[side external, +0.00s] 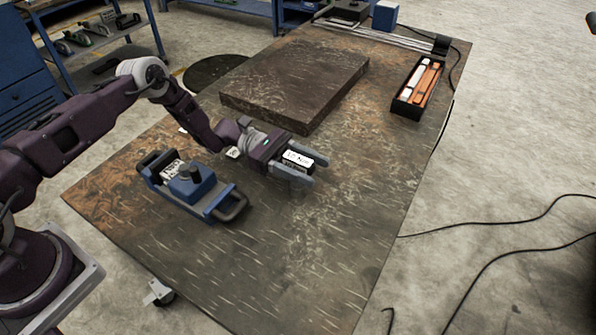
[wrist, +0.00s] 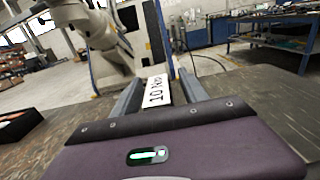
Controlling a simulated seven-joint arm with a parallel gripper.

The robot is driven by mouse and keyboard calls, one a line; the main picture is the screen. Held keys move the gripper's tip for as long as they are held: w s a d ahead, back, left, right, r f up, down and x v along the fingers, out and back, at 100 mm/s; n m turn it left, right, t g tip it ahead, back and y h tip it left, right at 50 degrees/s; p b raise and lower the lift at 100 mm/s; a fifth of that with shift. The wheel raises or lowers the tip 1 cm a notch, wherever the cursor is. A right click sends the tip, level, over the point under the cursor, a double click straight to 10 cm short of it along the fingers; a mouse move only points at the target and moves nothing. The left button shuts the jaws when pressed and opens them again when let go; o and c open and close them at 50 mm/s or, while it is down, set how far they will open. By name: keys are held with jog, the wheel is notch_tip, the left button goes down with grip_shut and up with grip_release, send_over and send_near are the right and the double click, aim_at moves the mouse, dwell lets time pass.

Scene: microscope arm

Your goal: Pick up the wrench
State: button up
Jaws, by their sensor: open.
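My gripper (side external: 303,172) is low over the middle of the table, its fingers open and pointing right. A small black block with a white printed label (side external: 298,160) shows between the fingers; I cannot tell if it lies there or is part of the gripper. In the wrist view the fingers (wrist: 158,82) reach forward, apart, with the white label (wrist: 156,90) between them. No thing is clearly recognisable as a wrench. A blue tool with black end handles (side external: 215,201) lies on the table left of my gripper.
A thick dark slab (side external: 290,80) lies behind my gripper on the worn table (side external: 270,270). A black open box (side external: 404,108) with orange and white bars stands at the back right. The table's front and right side are clear. Cables lie on the floor at right.

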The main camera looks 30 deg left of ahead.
grip_shut()
dwell(1.4)
